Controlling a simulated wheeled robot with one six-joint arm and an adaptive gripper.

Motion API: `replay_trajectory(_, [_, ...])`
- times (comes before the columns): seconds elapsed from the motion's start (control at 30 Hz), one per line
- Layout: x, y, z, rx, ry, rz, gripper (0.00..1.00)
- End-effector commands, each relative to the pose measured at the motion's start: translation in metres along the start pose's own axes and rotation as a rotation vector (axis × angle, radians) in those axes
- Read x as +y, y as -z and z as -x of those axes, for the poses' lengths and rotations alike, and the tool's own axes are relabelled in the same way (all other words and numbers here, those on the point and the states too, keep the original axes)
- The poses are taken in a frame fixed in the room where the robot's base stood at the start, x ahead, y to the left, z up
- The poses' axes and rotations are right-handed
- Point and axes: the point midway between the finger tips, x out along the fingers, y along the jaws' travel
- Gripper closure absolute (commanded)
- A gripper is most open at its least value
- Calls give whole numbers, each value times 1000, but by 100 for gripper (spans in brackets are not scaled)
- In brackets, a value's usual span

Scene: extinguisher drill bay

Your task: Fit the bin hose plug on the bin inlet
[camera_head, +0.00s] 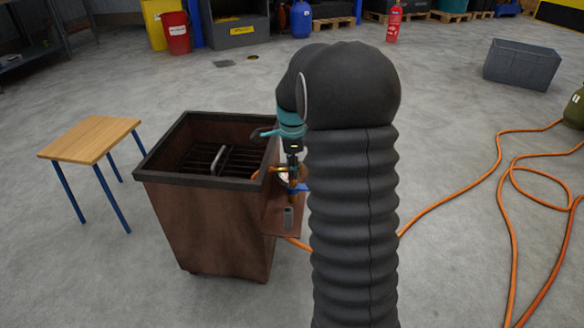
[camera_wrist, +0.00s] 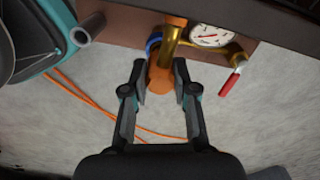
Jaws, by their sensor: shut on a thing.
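The brown bin (camera_head: 205,225) with a dark rim stands left of my arm. My gripper (camera_head: 292,168) is at its right side, pointing down; the wrist view shows its two fingers (camera_wrist: 160,80) on either side of an orange plug (camera_wrist: 160,78). I take this as the bin hose plug, and the gripper is shut on it. A brass pipe (camera_wrist: 172,40), apparently the bin inlet, is in line with the plug and overlaps its upper end. A blue part (camera_wrist: 153,43) is beside it. I cannot tell whether plug and inlet are joined.
A round gauge (camera_wrist: 210,35) and a red-handled valve (camera_wrist: 230,82) sit right of the brass pipe. A wooden table (camera_head: 92,138) is at left. Orange hose (camera_head: 450,203) lies across the floor at right.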

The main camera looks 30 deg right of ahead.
Motion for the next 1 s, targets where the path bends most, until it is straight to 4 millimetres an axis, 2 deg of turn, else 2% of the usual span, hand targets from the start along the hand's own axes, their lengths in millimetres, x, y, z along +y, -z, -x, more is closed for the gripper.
replay_trajectory(1.0, [0,0,-7,0,-5,0,100])
